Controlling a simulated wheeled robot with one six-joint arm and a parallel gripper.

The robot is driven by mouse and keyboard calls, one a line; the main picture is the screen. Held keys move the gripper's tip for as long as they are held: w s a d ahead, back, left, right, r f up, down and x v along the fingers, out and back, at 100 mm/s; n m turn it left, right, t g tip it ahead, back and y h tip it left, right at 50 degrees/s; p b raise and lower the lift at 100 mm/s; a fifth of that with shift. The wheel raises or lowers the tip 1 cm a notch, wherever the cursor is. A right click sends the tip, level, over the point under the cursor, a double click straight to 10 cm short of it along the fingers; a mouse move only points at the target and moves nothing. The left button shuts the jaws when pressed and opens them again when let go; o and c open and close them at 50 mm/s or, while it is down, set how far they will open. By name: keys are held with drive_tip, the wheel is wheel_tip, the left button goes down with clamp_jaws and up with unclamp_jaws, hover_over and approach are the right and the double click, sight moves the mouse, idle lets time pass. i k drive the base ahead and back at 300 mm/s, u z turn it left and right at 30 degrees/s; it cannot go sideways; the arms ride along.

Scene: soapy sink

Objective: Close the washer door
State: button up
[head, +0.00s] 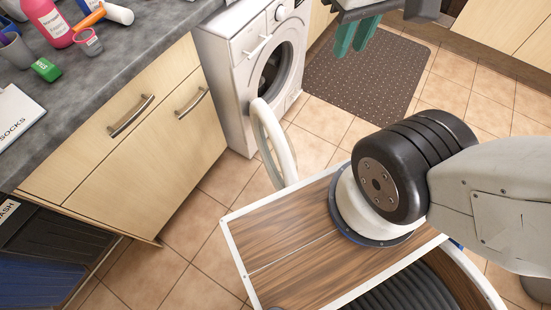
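The white washer (227,78) stands at the end of the counter with its round drum opening uncovered. Its door (262,128), a white ring seen nearly edge-on, is swung wide open towards me. The lower end of the door is close to my base's top in the picture. My gripper (356,36) shows at the top, right of the washer, with two green fingers pointing down. A gap shows between the fingers and nothing is visible between them. It is apart from the door, and its upper part is cut off by the frame.
Wooden cabinets (150,125) under a grey counter (125,50) are at left. Bottles, a cup and a green block (46,69) stand on it. A dark dotted mat (365,80) lies on the tiled floor (225,180) right of the washer. More cabinets (500,25) are at upper right.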

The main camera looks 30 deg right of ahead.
sight(261, 114)
drive_tip(key=z, duration=0.5)
drive_tip(key=k, duration=1.05)
drive_tip(key=u, duration=0.85)
drive_tip(key=i, duration=0.5)
drive_tip(key=u, duration=0.05)
